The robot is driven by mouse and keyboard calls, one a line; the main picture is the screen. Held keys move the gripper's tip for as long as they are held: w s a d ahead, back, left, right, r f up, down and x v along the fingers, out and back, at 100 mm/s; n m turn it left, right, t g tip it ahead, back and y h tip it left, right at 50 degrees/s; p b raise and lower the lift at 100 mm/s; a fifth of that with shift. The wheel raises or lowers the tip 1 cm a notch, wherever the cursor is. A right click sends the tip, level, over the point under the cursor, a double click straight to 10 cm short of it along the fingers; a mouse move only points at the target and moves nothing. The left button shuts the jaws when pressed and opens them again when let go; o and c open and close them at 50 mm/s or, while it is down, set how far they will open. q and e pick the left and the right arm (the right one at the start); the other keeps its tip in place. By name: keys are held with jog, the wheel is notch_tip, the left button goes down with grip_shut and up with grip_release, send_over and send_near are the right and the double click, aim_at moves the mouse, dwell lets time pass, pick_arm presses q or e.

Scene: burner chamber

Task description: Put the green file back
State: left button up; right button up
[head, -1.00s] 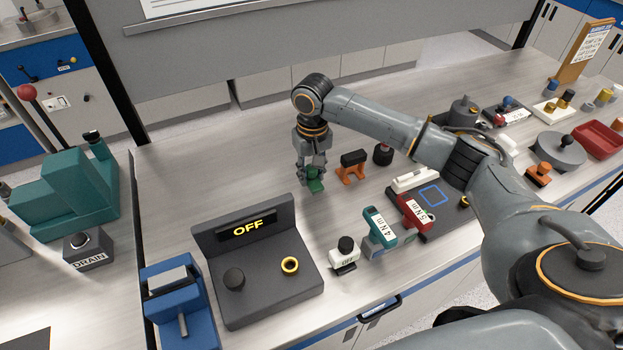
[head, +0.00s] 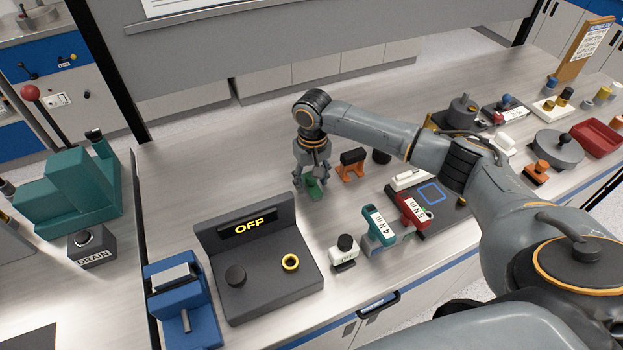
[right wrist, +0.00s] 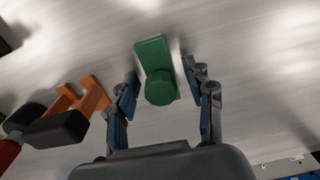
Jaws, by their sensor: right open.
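The green file (head: 313,189) is a small green block on the grey bench, left of an orange stand. In the right wrist view it is a flat green piece with a round green knob (right wrist: 160,88) at its near end. My right gripper (head: 311,182) is open over it. In the right wrist view its two fingers (right wrist: 160,85) stand on either side of the file, with a gap showing on both sides. My left gripper is not in view.
The orange stand (head: 351,172) with a black top is close on the right, and also shows in the right wrist view (right wrist: 92,95). Bench left of the gripper is clear.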

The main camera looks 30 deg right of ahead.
jog(key=shift+r, duration=0.15)
notch_tip(320, 180, up, 11)
jog(key=shift+r+b, duration=0.1)
jog(key=shift+b, duration=1.1)
jog(key=shift+d+r, duration=0.1)
jog(key=shift+r, duration=0.35)
